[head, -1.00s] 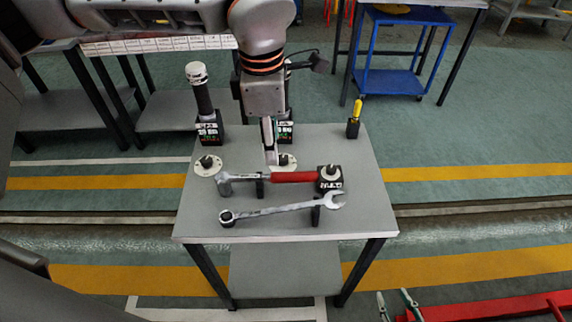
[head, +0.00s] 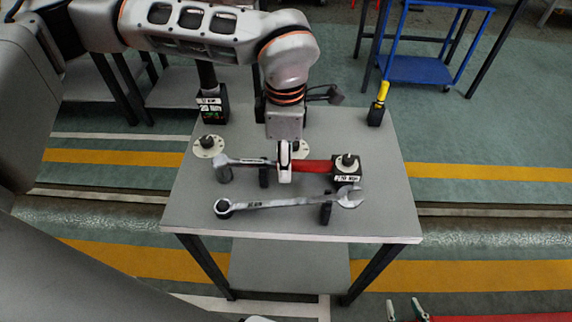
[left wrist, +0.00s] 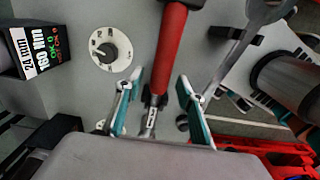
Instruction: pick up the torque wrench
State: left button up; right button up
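The torque wrench (head: 316,167), with a red handle and steel shaft, lies across the table with its head to the left, on a black rest. My left gripper (head: 285,178) is at the left end of the red handle. In the left wrist view, its fingers (left wrist: 159,84) are spread on either side of the wrench (left wrist: 170,50), open, with no clear contact. Exact height above the table is hard to tell. My right gripper (head: 403,303) shows only its fingertips at the bottom right edge, apart and empty, away from the table.
A combination wrench (head: 285,203) lies nearer on the grey table (head: 385,215). A black box with a knob (head: 347,169) stands at the handle's right end. A blue cart (head: 420,68) is farther back.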

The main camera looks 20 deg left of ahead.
pick_arm(q)
notch_tip(320, 180, down, 2)
jog(key=shift+f, duration=0.1)
pick_arm(e)
jog(key=shift+d+f, duration=0.1)
jog(key=shift+f, duration=0.05)
pick_arm(q)
grip_shut()
pick_arm(e)
jog(key=shift+w, duration=0.1)
